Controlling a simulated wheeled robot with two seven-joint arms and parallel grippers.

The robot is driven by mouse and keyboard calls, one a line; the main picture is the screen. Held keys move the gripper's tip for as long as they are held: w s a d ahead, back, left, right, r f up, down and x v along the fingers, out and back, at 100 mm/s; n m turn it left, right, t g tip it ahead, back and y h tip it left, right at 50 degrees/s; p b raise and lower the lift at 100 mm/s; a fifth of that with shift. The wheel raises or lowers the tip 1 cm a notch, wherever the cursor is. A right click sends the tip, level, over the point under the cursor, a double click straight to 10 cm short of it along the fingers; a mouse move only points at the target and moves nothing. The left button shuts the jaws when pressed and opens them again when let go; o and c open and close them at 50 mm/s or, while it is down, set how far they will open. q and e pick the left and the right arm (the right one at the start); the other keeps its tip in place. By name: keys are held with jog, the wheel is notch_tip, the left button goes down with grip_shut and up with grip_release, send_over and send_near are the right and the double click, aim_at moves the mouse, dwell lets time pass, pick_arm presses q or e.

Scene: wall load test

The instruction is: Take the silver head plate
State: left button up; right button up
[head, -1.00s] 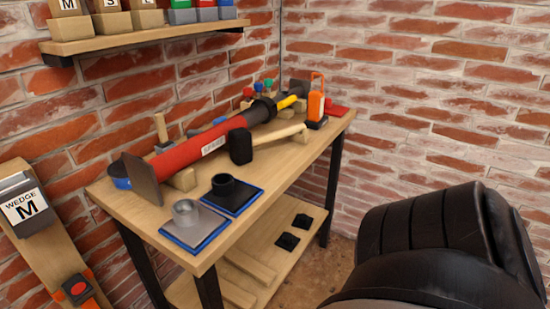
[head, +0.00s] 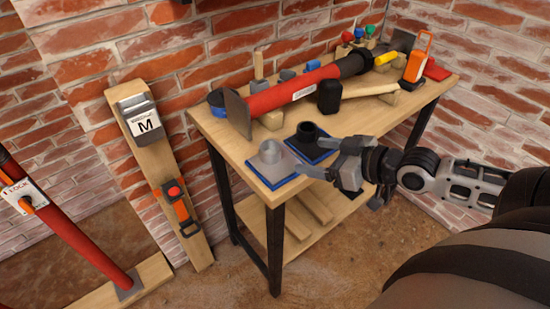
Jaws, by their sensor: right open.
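The silver head plate (head: 271,153) is a grey square plate with a blue edge and a round silver collar on top. It lies flat at the front left corner of the wooden table (head: 233,146). A similar black plate (head: 308,134) lies just behind it to the right. My right gripper (head: 318,158) comes in from the right, open and empty, with its fingers pointing left at the silver plate's right side. Whether a fingertip touches the plate cannot be told. My left gripper is out of view.
A red strut (head: 290,93) lies along the table behind the plates, with a black block (head: 329,96) beside it. An orange device (head: 418,58) stands at the far right. A leaning board (head: 152,167) and a red prop (head: 75,238) stand left of the table.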

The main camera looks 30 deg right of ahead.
send_near(264, 148)
jog(key=x, duration=0.2)
jog(key=shift+w+a+b, duration=0.25)
jog(key=shift+a+b, duration=0.05)
jog(key=shift+b, duration=0.05)
jog(key=shift+f+x, duration=0.1)
jog(key=shift+x, duration=1.2)
jog(key=shift+f+x, duration=0.15)
jog(key=shift+x, duration=1.15)
jog(key=shift+s+d+r, duration=0.1)
jog(key=c, duration=1.2)
jog(key=shift+r, duration=0.1)
jog(key=shift+c, duration=0.8)
jog(key=shift+r, duration=0.1)
